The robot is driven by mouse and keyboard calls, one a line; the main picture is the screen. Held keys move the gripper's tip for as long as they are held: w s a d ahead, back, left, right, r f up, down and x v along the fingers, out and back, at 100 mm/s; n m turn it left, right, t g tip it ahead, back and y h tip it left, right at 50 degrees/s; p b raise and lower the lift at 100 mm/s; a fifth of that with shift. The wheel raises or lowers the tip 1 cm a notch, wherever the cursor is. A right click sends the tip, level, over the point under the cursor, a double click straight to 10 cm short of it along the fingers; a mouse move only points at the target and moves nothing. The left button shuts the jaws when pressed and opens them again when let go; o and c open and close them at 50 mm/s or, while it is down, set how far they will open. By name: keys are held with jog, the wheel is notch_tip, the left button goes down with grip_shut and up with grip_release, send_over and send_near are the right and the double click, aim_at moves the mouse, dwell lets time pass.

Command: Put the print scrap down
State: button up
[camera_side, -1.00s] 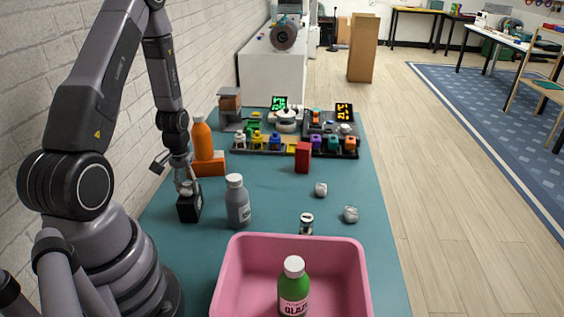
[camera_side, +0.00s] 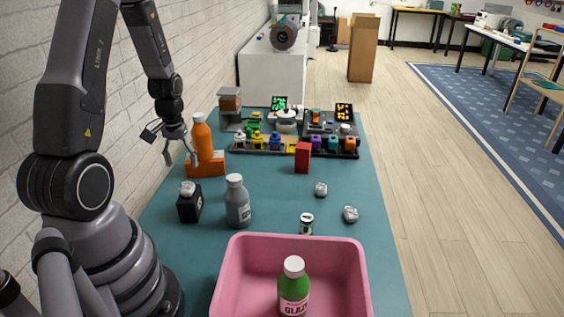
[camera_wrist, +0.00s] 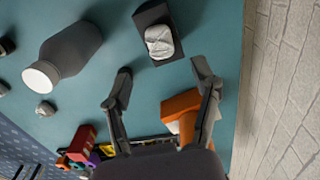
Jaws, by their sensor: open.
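A whitish-grey, crumpled print scrap (camera_side: 187,188) rests on top of a small black block (camera_side: 189,207) at the left of the teal table. In the wrist view the scrap (camera_wrist: 161,42) lies on the dark block (camera_wrist: 146,17), beyond the fingertips and touching neither. My gripper (camera_side: 172,148) is open and empty, above and behind the block in the side view. Its two spread fingers (camera_wrist: 161,70) also show in the wrist view.
A grey bottle (camera_side: 237,203) stands right beside the black block. An orange bottle (camera_side: 202,138) and orange block (camera_side: 206,165) are close to my gripper. A pink bin (camera_side: 250,243) holds a green bottle. Two similar pale lumps (camera_side: 350,214) lie at the right.

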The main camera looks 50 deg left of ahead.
jog(key=w+d+r+m+t+y, duration=0.1)
jog(key=d+r+m, duration=0.1)
jog(key=d+r, duration=0.5)
jog(key=d+r+m+t, duration=0.2)
jog(key=d+r, duration=0.2)
jog(key=r, duration=0.7)
jog(key=s+d+r+m+t+h, duration=0.1)
jog(key=s+d+r+m+t, duration=0.1)
jog(key=s+d+r+m, duration=0.3)
jog(key=s+d+r, duration=0.2)
jog(key=s+d, duration=0.2)
jog(key=shift+d+r+t, duration=0.25)
jog(key=shift+r+t, duration=0.05)
jog(key=shift+r, duration=0.05)
